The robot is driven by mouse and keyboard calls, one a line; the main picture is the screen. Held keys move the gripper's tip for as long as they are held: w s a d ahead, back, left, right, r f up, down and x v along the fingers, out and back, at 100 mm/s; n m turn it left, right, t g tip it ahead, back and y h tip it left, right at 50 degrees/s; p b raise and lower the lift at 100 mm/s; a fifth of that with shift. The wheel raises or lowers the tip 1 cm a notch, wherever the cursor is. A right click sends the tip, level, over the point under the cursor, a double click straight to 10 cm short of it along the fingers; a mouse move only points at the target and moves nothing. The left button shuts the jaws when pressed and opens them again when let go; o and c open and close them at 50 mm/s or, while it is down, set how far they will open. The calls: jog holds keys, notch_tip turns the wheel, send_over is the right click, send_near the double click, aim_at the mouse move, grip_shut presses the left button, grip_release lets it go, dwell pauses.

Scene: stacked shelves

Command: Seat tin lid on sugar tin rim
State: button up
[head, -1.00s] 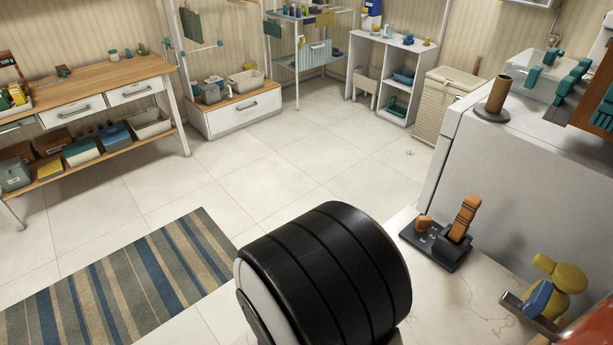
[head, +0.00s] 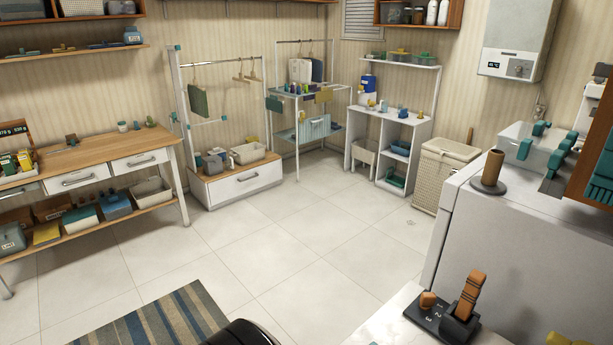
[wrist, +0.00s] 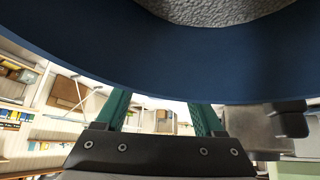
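I cannot make out a sugar tin or a tin lid for certain in either view. In the wrist view, my gripper (wrist: 160,112) shows two teal fingers set apart, with the room visible between their lower parts. A large dark blue curved thing (wrist: 160,70) with a grey rough surface above it fills the top of the wrist view. It covers the fingertips. I cannot tell what it is, or whether the fingers touch it. My gripper is not seen in the head view.
A wooden workbench (head: 90,155) with bins below stands at the left. A white drawer unit (head: 238,185), a white shelf unit (head: 390,150) and a wicker hamper (head: 443,175) line the back. A white cabinet (head: 510,245) stands at the right.

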jog(key=shift+d, duration=0.15)
jog(key=shift+c, duration=0.7)
jog(key=shift+r, duration=0.55)
grip_shut()
jog(key=shift+r, duration=2.7)
